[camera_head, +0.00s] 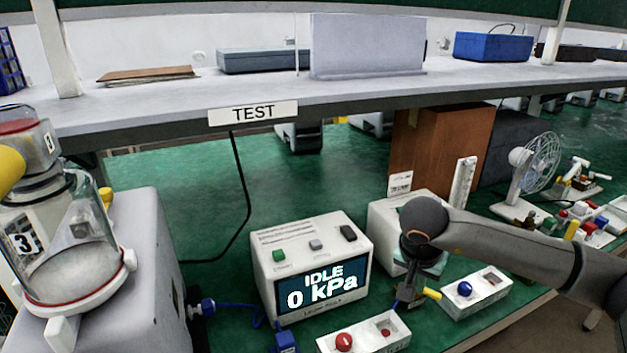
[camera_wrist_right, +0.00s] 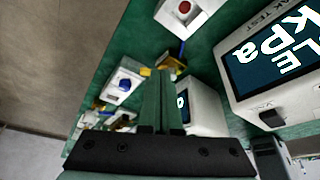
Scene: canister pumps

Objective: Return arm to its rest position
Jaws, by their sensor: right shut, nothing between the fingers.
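My right arm (camera_head: 500,240) comes in from the right edge in the head view and reaches over the green bench. My right gripper (camera_head: 405,297) points down between two white control boxes, just right of the pressure tester (camera_head: 312,268). In the wrist view its two fingers (camera_wrist_right: 160,88) lie together, shut and empty. The tester's screen reads IDLE, 0 kPa. The arm partly hides a second white unit (camera_head: 385,222) behind it. My left gripper is not in view.
A box with a red button (camera_head: 362,335) and one with a blue button (camera_head: 476,292) flank the gripper. A clear canister (camera_head: 75,240) on a grey pump stands at left. A fan (camera_head: 535,165) and small parts stand at right. A shelf (camera_head: 400,88) spans above.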

